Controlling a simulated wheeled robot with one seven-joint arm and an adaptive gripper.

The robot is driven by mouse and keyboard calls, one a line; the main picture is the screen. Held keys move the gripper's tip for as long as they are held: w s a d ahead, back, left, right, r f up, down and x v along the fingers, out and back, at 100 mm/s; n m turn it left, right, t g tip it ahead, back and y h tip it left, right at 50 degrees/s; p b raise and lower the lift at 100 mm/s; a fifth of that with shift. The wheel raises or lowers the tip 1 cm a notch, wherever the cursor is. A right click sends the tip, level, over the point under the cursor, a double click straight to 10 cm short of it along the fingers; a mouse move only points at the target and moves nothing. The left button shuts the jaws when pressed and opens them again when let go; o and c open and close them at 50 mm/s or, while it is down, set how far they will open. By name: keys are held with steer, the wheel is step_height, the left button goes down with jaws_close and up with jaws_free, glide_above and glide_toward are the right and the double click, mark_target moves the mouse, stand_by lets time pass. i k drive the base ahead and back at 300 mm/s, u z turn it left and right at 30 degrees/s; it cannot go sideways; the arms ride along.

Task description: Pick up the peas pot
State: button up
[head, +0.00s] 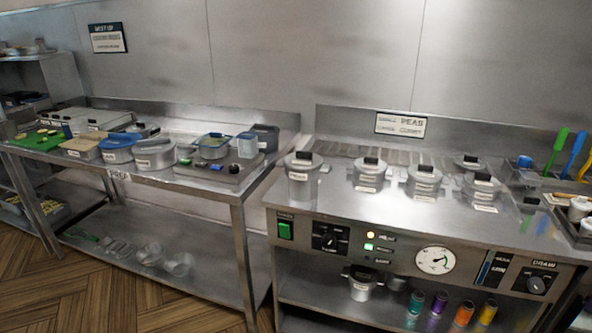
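Several lidded metal pots with dark knobs and small labels stand on the right steel counter. One pot (301,178) stands apart at the left end. Others are a pot (369,179) and a pot (424,184) in the middle, a pot (483,195) further right and a partly hidden pot (467,167) behind. The pot labels are too small to read, so I cannot tell which is the peas pot. My gripper is not in view.
The right counter (330,205) has a front panel with a dial (435,260). Another pot (361,288) and coloured bottles (463,314) sit on its lower shelf. A left table (205,186) holds several containers. Wooden floor (90,285) shows at lower left.

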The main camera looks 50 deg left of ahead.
mark_target(302, 186)
steer(key=u, duration=0.65)
steer(key=i, duration=0.7)
steer(key=u, duration=0.85)
